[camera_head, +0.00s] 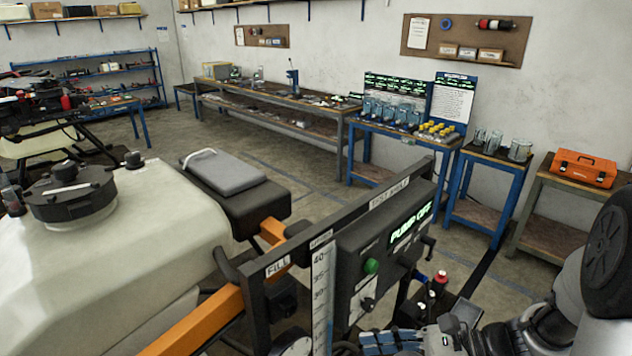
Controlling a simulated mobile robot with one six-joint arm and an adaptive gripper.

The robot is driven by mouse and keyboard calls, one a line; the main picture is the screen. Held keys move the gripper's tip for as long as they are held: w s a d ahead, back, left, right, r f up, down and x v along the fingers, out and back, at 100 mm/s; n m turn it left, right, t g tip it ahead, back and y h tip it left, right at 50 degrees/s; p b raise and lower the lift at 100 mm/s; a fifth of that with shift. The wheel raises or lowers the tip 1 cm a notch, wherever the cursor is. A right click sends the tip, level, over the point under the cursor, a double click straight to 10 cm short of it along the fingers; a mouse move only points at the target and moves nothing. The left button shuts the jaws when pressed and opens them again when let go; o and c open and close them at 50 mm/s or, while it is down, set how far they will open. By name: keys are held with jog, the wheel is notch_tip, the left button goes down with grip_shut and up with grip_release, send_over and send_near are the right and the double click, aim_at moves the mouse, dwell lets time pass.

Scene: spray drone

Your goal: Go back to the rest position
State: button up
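My arm (570,310) comes in from the right edge and reaches left along the bottom of the view. What looks like my gripper (410,341), with blue and silver parts, is low at the bottom edge, just right of the white ruler scale. It is partly cut off, and I cannot see its fingertips or whether it holds anything. The dark control box (385,245) reads "PUMP OFF" and stands just above it. A green button (371,266) and a red-topped knob (440,278) are on or beside this box.
A large white tank (110,260) with a black lid (70,195) fills the left. An orange beam (195,322) and a frame marked "FILL" (278,266) stand in front. Blue benches (400,135) and an orange toolbox (583,168) line the wall. Floor between is open.

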jog(key=s+a+n+g+h+b, duration=0.2)
jog(key=s+a+n+g+h, duration=0.15)
jog(key=s+n, duration=0.3)
jog(key=s+d+r+n+t+h+b, duration=0.3)
jog(key=s+d+n+t+h, duration=0.3)
jog(key=n+h, duration=0.4)
jog(key=d+n, duration=0.1)
jog(key=n, duration=0.4)
jog(key=shift+r+b, duration=0.2)
jog(key=shift+b, duration=0.2)
jog(key=shift+s+n, duration=0.1)
jog(key=shift+n, duration=0.15)
jog(key=shift+c, duration=0.4)
